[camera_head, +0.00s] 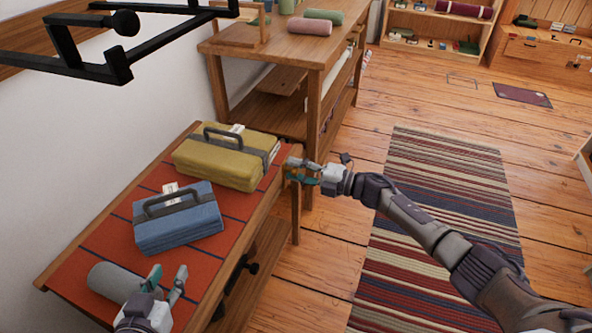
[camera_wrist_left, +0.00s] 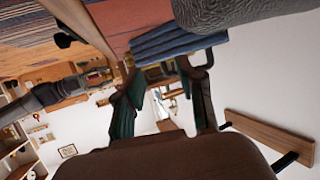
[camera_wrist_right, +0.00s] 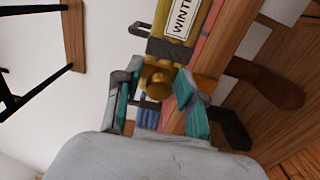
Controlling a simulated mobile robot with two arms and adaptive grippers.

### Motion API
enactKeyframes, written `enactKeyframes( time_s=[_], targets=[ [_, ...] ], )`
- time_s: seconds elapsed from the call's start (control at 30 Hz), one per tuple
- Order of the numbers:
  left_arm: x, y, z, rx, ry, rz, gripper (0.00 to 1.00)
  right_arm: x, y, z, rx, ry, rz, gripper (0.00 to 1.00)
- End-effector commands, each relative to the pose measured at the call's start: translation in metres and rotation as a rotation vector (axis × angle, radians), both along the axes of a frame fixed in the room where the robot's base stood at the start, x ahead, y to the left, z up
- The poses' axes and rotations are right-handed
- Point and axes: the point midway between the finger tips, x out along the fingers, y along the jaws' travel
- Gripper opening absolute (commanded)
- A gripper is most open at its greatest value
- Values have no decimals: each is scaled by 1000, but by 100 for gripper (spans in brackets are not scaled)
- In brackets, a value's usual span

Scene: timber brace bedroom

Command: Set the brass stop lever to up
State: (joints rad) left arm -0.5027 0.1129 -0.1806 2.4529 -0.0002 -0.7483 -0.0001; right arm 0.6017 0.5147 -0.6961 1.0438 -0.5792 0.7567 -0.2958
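The brass stop lever (camera_wrist_right: 158,77) shows in the right wrist view as a rounded brass piece at the end of the red-topped bench. Its exact setting is hard to read. My right gripper (camera_wrist_right: 158,92) is open, with one finger on each side of the brass piece; contact cannot be told. In the head view my right gripper (camera_head: 292,171) is at the bench's far right corner and mostly hides the brass. My left gripper (camera_head: 168,273) is open and empty above the near end of the bench, beside a grey roll (camera_head: 112,280).
The bench (camera_head: 85,235) carries a blue case (camera_head: 180,225) and a yellow case (camera_head: 225,165). A black knob (camera_head: 252,268) sticks out from its front. A wooden shelf table (camera_head: 255,50) stands behind. A black wall frame (camera_head: 90,70) hangs upper left. The striped rug (camera_head: 440,170) is clear beyond my right arm.

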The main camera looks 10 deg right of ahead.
Motion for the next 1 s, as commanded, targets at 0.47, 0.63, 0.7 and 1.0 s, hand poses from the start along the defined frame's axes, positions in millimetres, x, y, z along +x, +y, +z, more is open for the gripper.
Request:
enactKeyframes(
  time_s=[0.47,0.63,0.7,1.0],
  targets=[
    [0,0,0,0,-2,0,39,-8,-11,-2,-3,1,2,50],
    [0,0,0,0,-2,0,39,-27,-39,-2,-5,2,0,50],
    [0,0,0,0,-2,0,39,-36,-52,-2,-4,1,1,50],
    [0,0,0,0,-1,0,39,-63,-92,-1,-2,1,1,50]
  ],
)
